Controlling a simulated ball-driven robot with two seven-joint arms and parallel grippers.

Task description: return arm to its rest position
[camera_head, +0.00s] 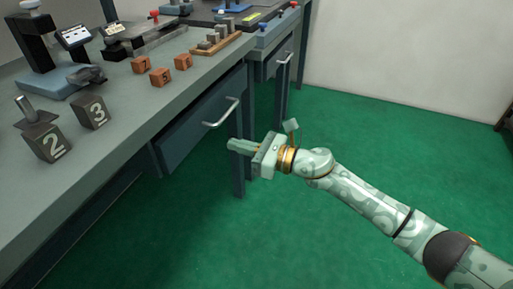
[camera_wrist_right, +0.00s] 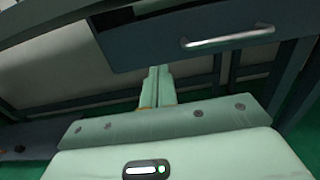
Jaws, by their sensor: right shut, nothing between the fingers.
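My right arm comes in from the lower right in the head view. My right gripper (camera_head: 240,146) is shut and empty, in the air in front of the workbench, a little below and right of the drawer handle (camera_head: 221,113). In the right wrist view its two fingers (camera_wrist_right: 157,86) lie together, pointing under the drawer front (camera_wrist_right: 190,35). No contact with the bench shows. My left gripper is in neither view.
The grey workbench (camera_head: 120,105) fills the left. On it are dark blocks marked 2 (camera_head: 47,143) and 3 (camera_head: 90,111), several small orange blocks (camera_head: 160,76) and a blue-based device (camera_head: 55,83). Green floor (camera_head: 400,130) is open to the right.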

